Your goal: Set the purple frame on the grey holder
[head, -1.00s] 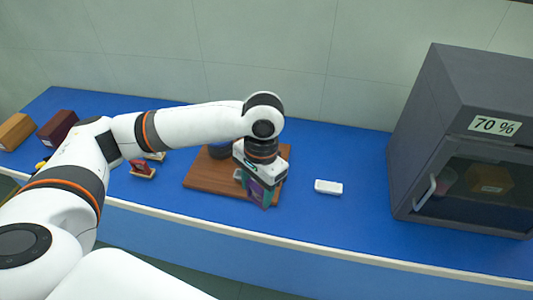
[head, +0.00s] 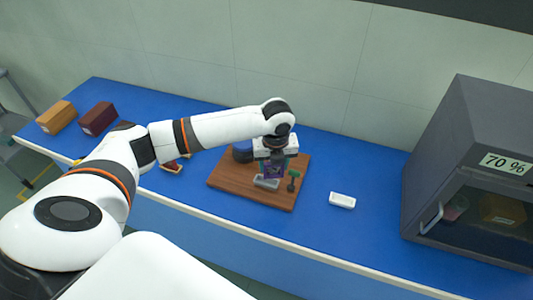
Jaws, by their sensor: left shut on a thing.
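My left gripper (head: 275,164) is over the wooden board, pointing down and shut on the purple frame (head: 274,172). The frame is small and partly hidden by the fingers. The grey holder (head: 266,184) is a low block on the board, directly below and just in front of the frame in the picture. I cannot tell whether the frame touches the holder or hangs just above it. My right gripper does not show.
A white block (head: 342,200) lies to the right. A grey cabinet (head: 455,150) stands far right; two boxes sit far left.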

